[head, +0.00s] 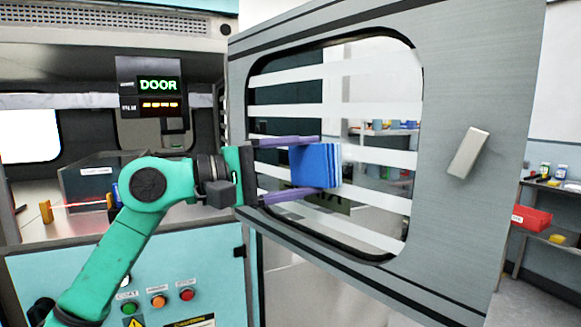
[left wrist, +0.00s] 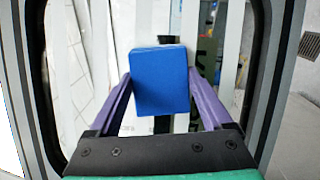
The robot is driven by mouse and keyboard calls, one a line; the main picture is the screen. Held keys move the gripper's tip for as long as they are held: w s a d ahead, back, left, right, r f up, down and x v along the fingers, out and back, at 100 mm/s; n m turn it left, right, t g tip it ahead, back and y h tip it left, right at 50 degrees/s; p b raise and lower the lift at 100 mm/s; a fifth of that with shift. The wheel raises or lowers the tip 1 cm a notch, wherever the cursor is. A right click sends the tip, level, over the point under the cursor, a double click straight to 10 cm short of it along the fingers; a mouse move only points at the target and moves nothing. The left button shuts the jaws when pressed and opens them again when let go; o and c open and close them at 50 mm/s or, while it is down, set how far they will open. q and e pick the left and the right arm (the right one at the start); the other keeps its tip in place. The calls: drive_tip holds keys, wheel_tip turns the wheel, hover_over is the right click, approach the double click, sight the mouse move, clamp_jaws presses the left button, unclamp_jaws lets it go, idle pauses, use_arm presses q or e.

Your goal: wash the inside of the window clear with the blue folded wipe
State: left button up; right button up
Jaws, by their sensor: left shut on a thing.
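The blue folded wipe (head: 312,165) is held between the purple fingers of my left gripper (head: 305,166), in front of the window. It also shows in the left wrist view (left wrist: 160,80), between both fingers of the left gripper (left wrist: 160,90). The window (head: 375,95) is a rounded pane in the grey open door (head: 450,90). White horizontal bands cross the pane, with clear strips between them. I cannot tell whether the wipe touches the glass. The gripper and wipe hide part of the pane's left middle. My right gripper is not in view.
A door handle (head: 468,153) sticks out right of the window. A panel with several buttons (head: 158,300) is below. A red bin (head: 531,218) stands on a shelf at the far right.

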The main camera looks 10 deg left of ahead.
sight(284, 156)
use_arm(q)
drive_tip(key=shift+s+d, duration=1.15)
drive_tip(key=shift+d, duration=0.3)
drive_tip(key=shift+s+d, duration=1.1)
drive_tip(key=shift+d, duration=0.35)
drive_tip(key=shift+s+d, duration=0.1)
drive_tip(key=shift+d, duration=0.05)
drive_tip(key=shift+b, duration=0.4)
drive_tip(key=shift+w+a, duration=0.95)
drive_tip(key=shift+a, duration=0.25)
drive_tip(key=shift+w+a, duration=0.95)
drive_tip(key=shift+a, duration=0.25)
drive_tip(key=shift+w+a, duration=0.7)
drive_tip(key=shift+a, duration=0.2)
drive_tip(key=shift+w+a, duration=0.65)
drive_tip(key=shift+a, duration=0.25)
drive_tip(key=shift+w+a+r+p, duration=0.1)
drive_tip(key=shift+w+a+p, duration=0.35)
drive_tip(key=shift+w+a, duration=0.65)
drive_tip(key=shift+a, duration=0.3)
drive_tip(key=shift+w+a+p, duration=0.65)
drive_tip(key=shift+w+a, duration=0.35)
drive_tip(key=shift+a, duration=0.3)
